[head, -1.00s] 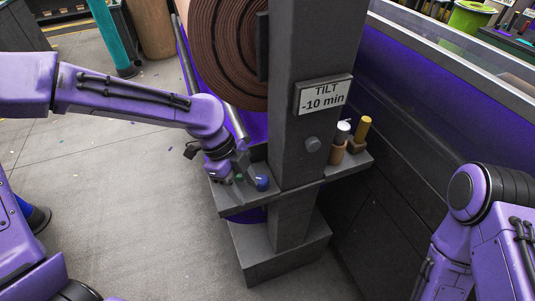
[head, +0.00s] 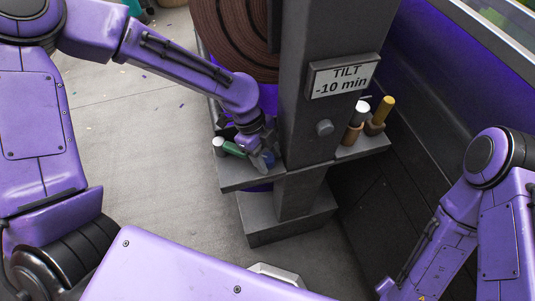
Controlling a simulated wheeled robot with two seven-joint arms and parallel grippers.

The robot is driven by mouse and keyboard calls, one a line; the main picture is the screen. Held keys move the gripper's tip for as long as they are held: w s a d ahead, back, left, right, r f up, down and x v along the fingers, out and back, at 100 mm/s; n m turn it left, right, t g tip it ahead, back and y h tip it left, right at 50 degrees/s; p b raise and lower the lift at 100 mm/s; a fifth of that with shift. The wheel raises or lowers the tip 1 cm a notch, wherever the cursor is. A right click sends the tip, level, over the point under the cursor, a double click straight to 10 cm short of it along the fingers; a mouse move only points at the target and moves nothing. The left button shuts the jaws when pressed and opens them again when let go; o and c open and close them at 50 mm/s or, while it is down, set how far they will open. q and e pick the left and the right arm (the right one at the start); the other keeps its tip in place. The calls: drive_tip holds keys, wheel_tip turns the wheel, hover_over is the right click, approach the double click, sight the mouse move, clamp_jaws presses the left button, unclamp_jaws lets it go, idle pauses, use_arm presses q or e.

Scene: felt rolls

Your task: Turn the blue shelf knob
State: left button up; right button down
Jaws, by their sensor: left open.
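The blue knob (head: 268,157) sits on the left part of the dark grey shelf (head: 245,181), close to the post. My left gripper (head: 263,158) is at the knob, and its fingers hide part of it. The left jaws are open; I cannot tell whether they touch the knob. My right arm (head: 490,205) is at the right edge, and its gripper is out of view.
A green item (head: 233,149) and a pale cylinder (head: 218,144) are left of the gripper on the shelf. Bottles (head: 357,116) stand on the shelf's right part.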

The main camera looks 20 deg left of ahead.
use_arm(q)
drive_tip(key=shift+s, duration=0.1)
drive_tip(key=c, duration=0.8)
drive_tip(key=n+t+p, duration=0.1)
drive_tip(key=n, duration=0.1)
drive_tip(key=n+p, duration=0.1)
drive_tip(key=n, duration=0.1)
drive_tip(key=shift+s+r+n+t, duration=0.1)
drive_tip(key=shift+n+t, duration=0.3)
drive_tip(key=n+t+p, duration=0.1)
drive_tip(key=n, duration=0.2)
drive_tip(key=n+t+p, duration=0.1)
drive_tip(key=n, duration=0.2)
drive_tip(key=shift+y+p, duration=0.35)
drive_tip(key=shift+y, duration=0.05)
drive_tip(key=o, duration=0.8)
